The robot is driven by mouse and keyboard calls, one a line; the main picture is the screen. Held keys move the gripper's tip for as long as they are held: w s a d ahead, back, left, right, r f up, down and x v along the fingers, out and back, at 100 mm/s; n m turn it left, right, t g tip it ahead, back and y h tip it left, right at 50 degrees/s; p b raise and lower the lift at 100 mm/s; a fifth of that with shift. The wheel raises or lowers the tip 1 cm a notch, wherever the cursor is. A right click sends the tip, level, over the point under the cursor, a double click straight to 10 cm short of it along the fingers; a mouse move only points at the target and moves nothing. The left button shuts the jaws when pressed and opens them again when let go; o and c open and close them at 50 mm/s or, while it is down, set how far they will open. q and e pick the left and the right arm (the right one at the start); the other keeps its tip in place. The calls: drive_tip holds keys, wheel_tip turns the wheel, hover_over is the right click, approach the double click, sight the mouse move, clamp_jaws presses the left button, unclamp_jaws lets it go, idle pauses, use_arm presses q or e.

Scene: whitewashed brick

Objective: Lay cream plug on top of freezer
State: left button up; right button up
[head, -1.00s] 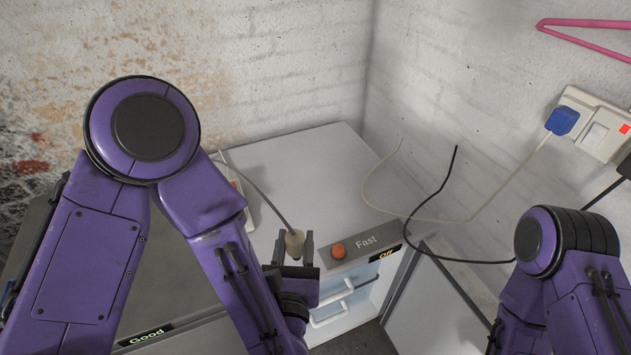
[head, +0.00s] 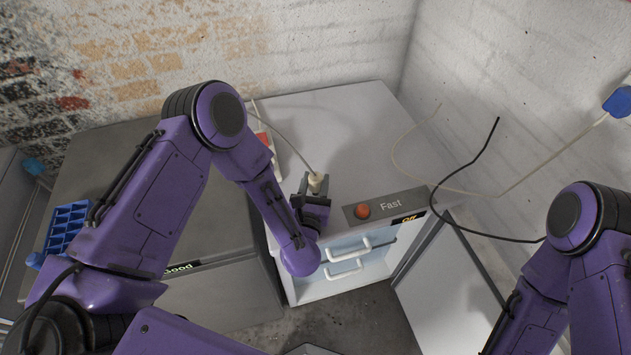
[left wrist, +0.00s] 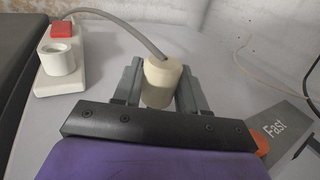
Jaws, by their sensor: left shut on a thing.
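The cream plug (head: 315,181) is between the fingers of my left gripper (head: 314,188), which is shut on it. It also shows in the left wrist view (left wrist: 160,80), with a grey cord running from it to the upper left. The gripper is over the front part of the white freezer top (head: 335,125); I cannot tell whether the plug touches the surface. The freezer's door stands open, showing drawers with white handles (head: 347,258). Of my right arm only purple links show at the right; its gripper is out of view.
A control panel marked Fast (head: 385,206) with an orange knob is close on the right. Loose cords (head: 470,165) hang by the right wall. A blue rack (head: 66,225) stands far left.

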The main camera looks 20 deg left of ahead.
use_arm(q)
drive_tip(key=shift+f, duration=0.25)
drive_tip(key=shift+f+b, duration=0.25)
drive_tip(key=shift+b, duration=0.05)
drive_tip(key=o, duration=1.1)
drive_tip(key=shift+r, duration=0.1)
drive_tip(key=shift+r+p, duration=0.25)
drive_tip(key=shift+p, duration=0.1)
drive_tip(key=s+b, duration=0.1)
drive_tip(key=s, duration=0.2)
drive_tip(key=s+d+b, duration=0.1)
drive_tip(key=s, duration=0.3)
drive_tip(key=s+d+b, duration=0.1)
drive_tip(key=s+b, duration=0.1)
drive_tip(key=s, duration=0.2)
drive_tip(key=shift+s+f, duration=0.15)
drive_tip(key=shift+s, duration=0.1)
drive_tip(key=shift+s+a, duration=0.1)
drive_tip(key=shift+s, duration=0.15)
